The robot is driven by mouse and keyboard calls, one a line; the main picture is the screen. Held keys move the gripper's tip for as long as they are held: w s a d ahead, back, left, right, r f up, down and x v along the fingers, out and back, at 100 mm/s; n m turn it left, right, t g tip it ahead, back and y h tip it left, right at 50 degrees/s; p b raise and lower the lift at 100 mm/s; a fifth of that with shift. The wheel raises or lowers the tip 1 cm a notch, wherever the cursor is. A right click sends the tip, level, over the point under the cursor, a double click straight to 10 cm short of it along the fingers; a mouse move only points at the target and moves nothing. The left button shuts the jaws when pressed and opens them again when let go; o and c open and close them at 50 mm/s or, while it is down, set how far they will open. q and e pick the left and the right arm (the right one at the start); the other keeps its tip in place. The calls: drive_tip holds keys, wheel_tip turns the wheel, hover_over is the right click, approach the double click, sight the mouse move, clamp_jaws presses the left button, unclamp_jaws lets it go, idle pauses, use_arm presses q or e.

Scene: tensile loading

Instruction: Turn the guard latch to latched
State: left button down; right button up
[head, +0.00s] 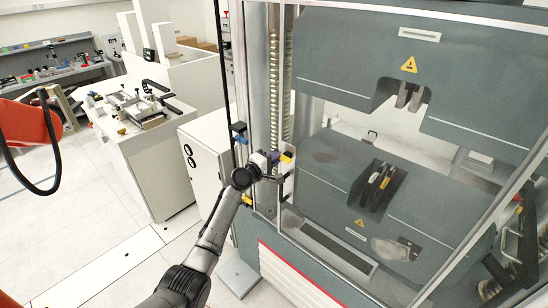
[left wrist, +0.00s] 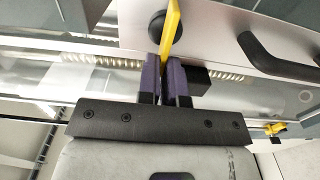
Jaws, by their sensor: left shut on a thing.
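The guard latch is a yellow lever (left wrist: 172,32) on a round black hub in the left wrist view. In the head view its yellow end (head: 287,157) shows at the left edge of the testing machine's guard. My left gripper (head: 272,158) is at the latch. In the left wrist view its purple fingers (left wrist: 166,72) are shut on the lower end of the lever, which stands nearly upright in that picture. The fingers hide the gripped end, and in the head view the gripper hides most of the latch. My right gripper is not in view.
The testing machine (head: 335,160) stands behind the clear guard, with upper and lower grips inside. A black handle (left wrist: 275,55) is close to the latch. A white cabinet (head: 203,160) stands left of the machine. Open floor (head: 70,240) lies at lower left.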

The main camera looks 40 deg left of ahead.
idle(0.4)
use_arm(q)
drive_tip(key=c, duration=1.3)
unclamp_jaws()
drive_tip(key=shift+s, duration=0.1)
drive_tip(key=shift+s+a+b, duration=0.15)
drive_tip(key=shift+s, duration=3.3)
drive_tip(key=shift+s+a+b, duration=0.1)
drive_tip(key=shift+s+b, duration=0.05)
drive_tip(key=shift+s, duration=3.25)
